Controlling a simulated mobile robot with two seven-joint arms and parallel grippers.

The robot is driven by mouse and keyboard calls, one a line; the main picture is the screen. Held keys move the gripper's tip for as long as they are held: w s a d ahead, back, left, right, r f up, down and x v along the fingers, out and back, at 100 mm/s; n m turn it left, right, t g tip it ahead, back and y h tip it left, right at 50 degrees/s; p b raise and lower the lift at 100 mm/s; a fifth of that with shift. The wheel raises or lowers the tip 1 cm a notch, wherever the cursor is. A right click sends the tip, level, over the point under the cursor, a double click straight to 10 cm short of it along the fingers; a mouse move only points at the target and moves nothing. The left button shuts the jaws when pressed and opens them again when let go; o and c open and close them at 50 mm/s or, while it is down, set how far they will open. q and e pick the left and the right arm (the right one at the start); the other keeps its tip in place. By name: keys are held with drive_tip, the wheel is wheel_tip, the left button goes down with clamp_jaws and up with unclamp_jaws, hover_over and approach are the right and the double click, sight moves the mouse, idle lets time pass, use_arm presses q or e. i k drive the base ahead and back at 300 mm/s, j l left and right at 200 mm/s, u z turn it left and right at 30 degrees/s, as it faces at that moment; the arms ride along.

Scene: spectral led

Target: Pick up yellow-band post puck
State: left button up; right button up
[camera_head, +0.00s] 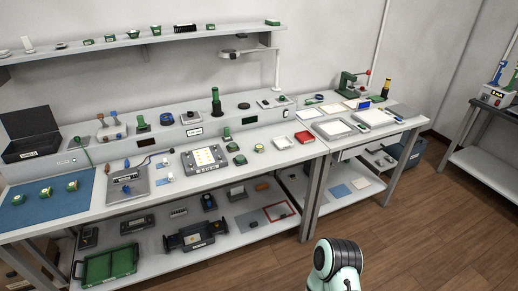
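Several small green pucks with pale or yellowish tops sit on the blue mat (60,205) at the left, among them one green puck (72,185). Another round puck with a yellowish top (259,148) sits on the middle bench, right of a small green block (239,159). A green post (227,135) stands near it, and a taller dark green post (215,100) stands on the raised ledge. At this size I cannot tell which of these is the yellow-band post puck. Neither of my grippers is in view; only a pale rounded link of my arm shows at the bottom.
A dark open case (30,145) stands at the left. A lower shelf (165,270) holds a green tray (106,264). Wooden floor in front is clear.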

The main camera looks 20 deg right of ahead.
sight(259, 148)
drive_tip(key=i+l+u, duration=0.25)
drive_tip(key=l, duration=0.5)
drive_tip(key=l+u, duration=0.25)
drive_tip(key=l, duration=0.45)
drive_tip(key=i+l+u, duration=0.1)
drive_tip(key=l+u, duration=0.15)
drive_tip(key=l, duration=0.55)
